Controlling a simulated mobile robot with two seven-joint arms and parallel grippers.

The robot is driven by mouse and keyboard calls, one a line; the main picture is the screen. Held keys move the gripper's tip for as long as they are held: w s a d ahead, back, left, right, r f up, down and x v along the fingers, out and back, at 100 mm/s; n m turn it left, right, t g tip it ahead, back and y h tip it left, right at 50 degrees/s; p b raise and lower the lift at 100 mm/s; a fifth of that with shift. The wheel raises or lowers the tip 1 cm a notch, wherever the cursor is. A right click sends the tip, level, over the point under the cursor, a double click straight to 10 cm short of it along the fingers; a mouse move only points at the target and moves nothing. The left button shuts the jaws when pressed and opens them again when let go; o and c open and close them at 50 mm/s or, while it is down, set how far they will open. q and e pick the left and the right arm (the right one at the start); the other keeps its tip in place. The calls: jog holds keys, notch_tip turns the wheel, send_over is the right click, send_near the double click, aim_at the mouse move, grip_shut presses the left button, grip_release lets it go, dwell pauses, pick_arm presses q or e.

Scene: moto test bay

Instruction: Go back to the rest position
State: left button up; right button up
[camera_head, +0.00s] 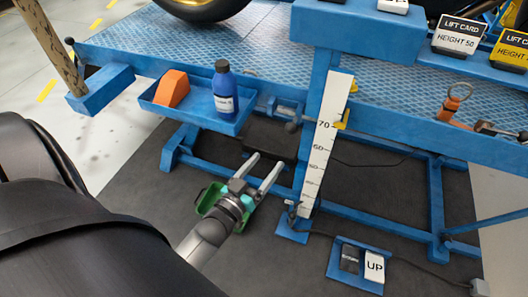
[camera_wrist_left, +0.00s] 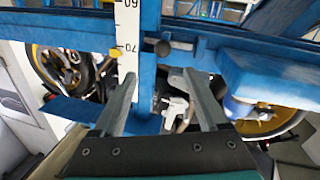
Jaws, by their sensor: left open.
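My left gripper (camera_head: 266,162) is open, its two fingers apart with nothing between them. In the head view it is low in front of the blue motorcycle lift (camera_head: 400,125), left of the white height scale (camera_head: 318,150). In the left wrist view its fingers (camera_wrist_left: 156,76) point at the lift frame, with the scale (camera_wrist_left: 128,30) behind them, its numbers upside down. I cannot tell the exact gap to the frame. My right gripper is not in view.
A blue side tray (camera_head: 190,114) holds an orange wedge (camera_head: 172,88) and a blue bottle (camera_head: 224,92). An UP pedal (camera_head: 374,267) sits on the floor to the right. Cards and tools lie on the lift's edge. Dark mat (camera_head: 290,270) is bare in front.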

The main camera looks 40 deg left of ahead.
pick_arm(q)
jog(key=shift+f, duration=0.1)
jog(key=s+d+f+m+g+p, duration=0.1)
jog(key=s+f+g, duration=0.3)
jog(key=f, duration=0.5)
jog(key=s+d+f+m+g+p, duration=0.1)
jog(key=s+d+f+g, duration=0.2)
jog(key=f, duration=0.7)
jog(key=s+a+f+m+g+p, duration=0.1)
jog(key=s+f+g, duration=0.3)
jog(key=s, duration=0.6)
jog(key=s+a+f+m+g+p, duration=0.1)
jog(key=s+f+m+g, duration=0.1)
jog(key=s+f+g, duration=0.2)
jog(key=s+f, duration=0.3)
jog(key=s, duration=0.4)
jog(key=shift+f+g, duration=0.3)
jog(key=shift+g, duration=0.1)
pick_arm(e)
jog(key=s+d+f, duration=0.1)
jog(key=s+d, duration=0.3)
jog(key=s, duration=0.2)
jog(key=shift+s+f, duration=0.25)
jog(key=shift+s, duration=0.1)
